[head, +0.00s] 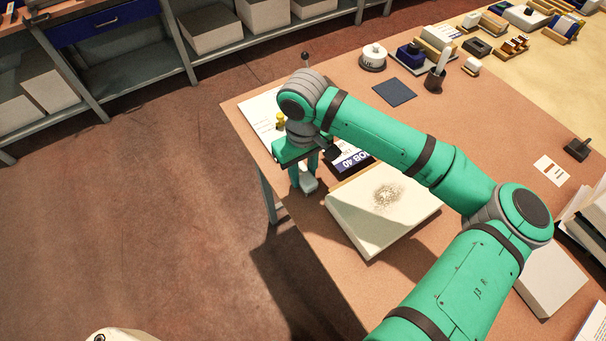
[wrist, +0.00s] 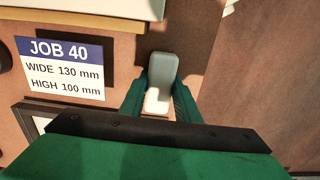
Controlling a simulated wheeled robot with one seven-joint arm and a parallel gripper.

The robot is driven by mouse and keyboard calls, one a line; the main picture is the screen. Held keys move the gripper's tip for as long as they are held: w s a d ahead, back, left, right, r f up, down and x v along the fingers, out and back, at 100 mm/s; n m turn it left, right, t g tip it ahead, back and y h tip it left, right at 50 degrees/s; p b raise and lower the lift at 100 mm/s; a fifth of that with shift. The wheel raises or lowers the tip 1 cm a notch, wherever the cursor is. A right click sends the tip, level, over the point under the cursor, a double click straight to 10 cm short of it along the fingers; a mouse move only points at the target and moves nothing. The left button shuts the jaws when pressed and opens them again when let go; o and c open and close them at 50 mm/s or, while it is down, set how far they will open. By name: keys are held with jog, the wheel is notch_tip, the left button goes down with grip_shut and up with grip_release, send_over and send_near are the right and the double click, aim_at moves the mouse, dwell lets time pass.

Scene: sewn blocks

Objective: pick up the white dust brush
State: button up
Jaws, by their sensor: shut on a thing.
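A pale grey-white block with rounded corners, which looks like the white dust brush (head: 309,185), is between the fingers of my gripper (head: 304,176) near the table's left edge. In the wrist view the brush (wrist: 162,70) sticks out beyond the two green fingertips (wrist: 158,96), which press on its sides. My gripper is shut on it and points down. No bristles show, and I cannot tell whether the brush touches the table.
A JOB 40 card (head: 351,160) lies beside my gripper. A thick cream slab (head: 365,225) with a speckled dark patch is close to its right. A dark blue square (head: 395,92) and several small tools lie farther back. Open floor (head: 130,210) lies left of the table.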

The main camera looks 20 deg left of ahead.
jog(key=shift+r, duration=0.1)
jog(key=shift+r, duration=0.6)
jog(key=s+r, duration=1.1)
jog(key=s, duration=0.3)
jog(key=shift+r, duration=0.35)
jog(key=shift+d, duration=0.1)
jog(key=o, duration=0.4)
jog(key=shift+c, duration=1.4)
